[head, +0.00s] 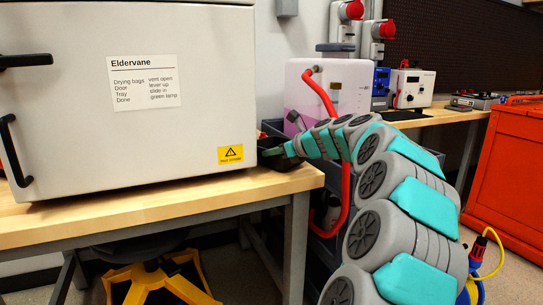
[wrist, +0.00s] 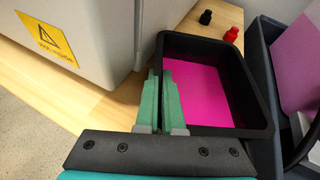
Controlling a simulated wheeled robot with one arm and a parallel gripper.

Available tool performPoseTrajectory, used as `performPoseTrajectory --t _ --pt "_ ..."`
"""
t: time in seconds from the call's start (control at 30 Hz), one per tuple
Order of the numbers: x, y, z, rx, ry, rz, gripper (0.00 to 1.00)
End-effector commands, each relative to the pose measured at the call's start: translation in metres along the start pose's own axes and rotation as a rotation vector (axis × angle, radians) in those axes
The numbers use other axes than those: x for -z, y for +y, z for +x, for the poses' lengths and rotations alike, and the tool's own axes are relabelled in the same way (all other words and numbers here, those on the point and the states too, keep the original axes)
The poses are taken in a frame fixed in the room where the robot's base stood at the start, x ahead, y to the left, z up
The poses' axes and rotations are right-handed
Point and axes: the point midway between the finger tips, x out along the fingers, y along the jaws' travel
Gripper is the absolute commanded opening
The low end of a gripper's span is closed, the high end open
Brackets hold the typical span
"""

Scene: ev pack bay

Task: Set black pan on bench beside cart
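The black pan (wrist: 262,100) is a rectangular tray with a flat magenta area inside it. In the wrist view it is over the right end of the wooden bench (wrist: 105,108), next to the grey cart (wrist: 267,34). My gripper (wrist: 161,72) has its two green fingers close together at the pan's left wall, which appears pinched between them. In the head view the pan (head: 272,157) is a dark shape by the bench's right corner, partly hidden by my gripper (head: 287,150). I cannot tell whether its bottom touches the bench top.
A large white cabinet (head: 130,130) labelled Eldervane stands on the bench, just left of the pan. A black post (wrist: 206,17) and a red post (wrist: 231,34) are beyond the pan. An orange-red cabinet (head: 510,165) is at right.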

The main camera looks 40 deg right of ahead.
Motion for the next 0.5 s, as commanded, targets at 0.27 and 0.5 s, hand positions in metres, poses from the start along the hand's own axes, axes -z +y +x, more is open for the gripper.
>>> performPoseTrajectory --t 0.27,0.5 --pt "0.004 -0.0005 0.0012 0.003 -0.002 -0.001 0.0" --pt "0.0072 -0.0007 0.0023 0.004 -0.002 0.0 0.15"
